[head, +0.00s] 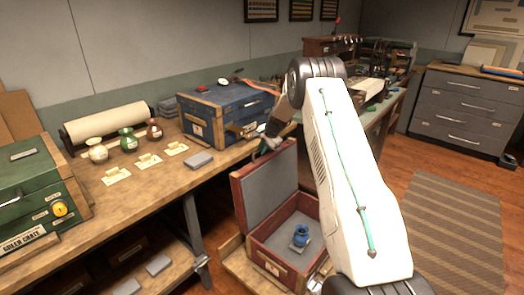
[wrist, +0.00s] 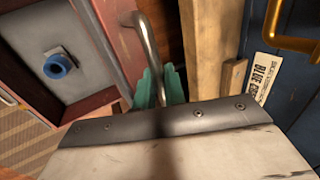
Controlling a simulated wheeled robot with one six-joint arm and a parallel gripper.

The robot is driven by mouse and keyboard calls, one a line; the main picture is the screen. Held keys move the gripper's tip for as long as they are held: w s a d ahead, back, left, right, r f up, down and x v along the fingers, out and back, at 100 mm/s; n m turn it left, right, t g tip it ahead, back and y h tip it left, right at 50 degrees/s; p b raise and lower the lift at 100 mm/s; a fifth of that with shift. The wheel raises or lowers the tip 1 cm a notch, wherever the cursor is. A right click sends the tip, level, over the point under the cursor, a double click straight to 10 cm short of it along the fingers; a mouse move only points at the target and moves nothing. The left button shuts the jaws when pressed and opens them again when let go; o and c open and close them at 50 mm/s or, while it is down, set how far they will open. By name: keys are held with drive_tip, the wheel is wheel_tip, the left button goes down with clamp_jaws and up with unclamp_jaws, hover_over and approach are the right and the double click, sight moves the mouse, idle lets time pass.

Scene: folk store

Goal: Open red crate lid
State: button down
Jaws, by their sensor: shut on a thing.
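The red crate (head: 272,265) stands low in front of the workbench, with its lid (head: 263,190) raised steeply along its left side. The lid's grey inner face shows. A small blue vase (head: 301,235) sits in the grey-lined crate; it also shows in the wrist view (wrist: 60,66). My gripper (head: 268,145) is at the raised lid's top edge. In the wrist view its teal fingers (wrist: 158,86) are shut around the curved metal handle (wrist: 147,42) beside the lid's red rim (wrist: 104,45). The exact contact is partly hidden by my gripper's body.
The blue crate (head: 225,112) stands shut on the wooden workbench (head: 110,205), close behind my gripper. The green crate (head: 38,185) is at the left. Three vases, one green (head: 128,140), stand between them.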

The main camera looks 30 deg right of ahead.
drive_tip(key=c, duration=1.6)
unclamp_jaws()
drive_tip(key=v, duration=0.7)
drive_tip(key=shift+s+d+r, duration=0.1)
drive_tip(key=shift+s+r, duration=0.05)
drive_tip(key=shift+r, duration=0.15)
